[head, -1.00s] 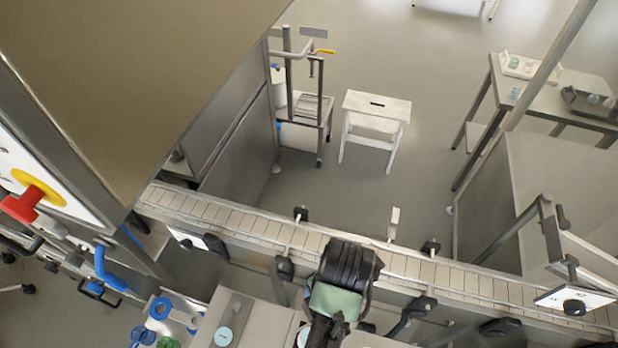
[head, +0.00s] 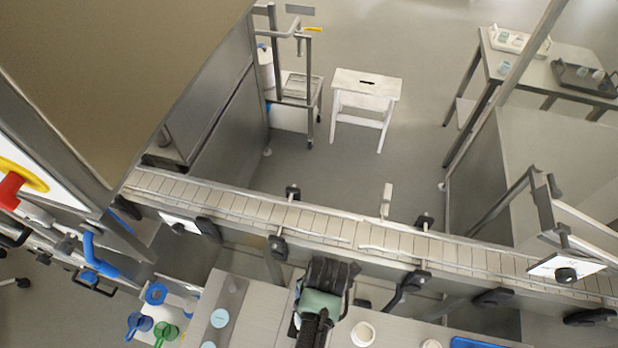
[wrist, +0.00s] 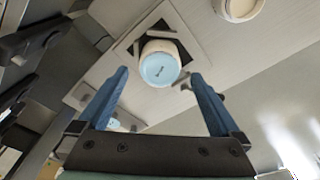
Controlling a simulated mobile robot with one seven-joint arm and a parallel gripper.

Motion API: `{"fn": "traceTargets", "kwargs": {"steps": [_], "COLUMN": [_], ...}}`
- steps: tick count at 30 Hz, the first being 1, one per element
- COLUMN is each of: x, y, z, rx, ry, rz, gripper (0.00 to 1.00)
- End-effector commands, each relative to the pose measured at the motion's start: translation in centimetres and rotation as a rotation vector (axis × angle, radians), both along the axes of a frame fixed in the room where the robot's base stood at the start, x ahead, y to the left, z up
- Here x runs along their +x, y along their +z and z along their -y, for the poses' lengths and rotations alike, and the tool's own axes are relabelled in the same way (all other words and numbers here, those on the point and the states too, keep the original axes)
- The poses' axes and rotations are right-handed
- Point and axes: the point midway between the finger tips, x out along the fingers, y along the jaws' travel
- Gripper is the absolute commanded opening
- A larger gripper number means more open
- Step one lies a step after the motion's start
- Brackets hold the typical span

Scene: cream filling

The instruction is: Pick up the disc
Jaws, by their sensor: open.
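In the wrist view, a round pale blue disc (wrist: 159,69) sits on top of a cream-coloured cup-like piece, in a dark square opening. My gripper (wrist: 159,74) has two blue fingers spread apart, with the disc in view between and beyond their tips. Nothing is held between them. In the head view, a pale blue disc (head: 220,318) lies on a grey strip on the counter, left of my arm. My fingers are hidden in the head view. I cannot tell whether both views show the same disc.
A white cup (head: 362,333) stands on the counter right of my arm, with a blue tray (head: 482,343) farther right. Blue and green cups (head: 165,331) are at the lower left. A conveyor with rails (head: 320,232) runs behind the counter. A white stool (head: 367,85) stands beyond.

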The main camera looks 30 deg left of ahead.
Motion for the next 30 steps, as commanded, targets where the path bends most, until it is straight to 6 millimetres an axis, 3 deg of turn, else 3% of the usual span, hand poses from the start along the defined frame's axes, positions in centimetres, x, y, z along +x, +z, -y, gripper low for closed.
{"fn": "traceTargets", "kwargs": {"steps": [10, 24, 29, 30], "x": [-0.05, -0.04, -0.04, -0.04], "y": [-0.72, -0.68, -0.68, -0.68], "z": [-0.04, -0.03, -0.03, -0.03], "rx": [0.0, 0.0, 0.0, 0.0], "ry": [0.0, -0.001, -0.001, -0.001], "rz": [0.001, 0.001, 0.001, 0.001], "gripper": [0.98, 0.14, 0.11, 0.03]}}
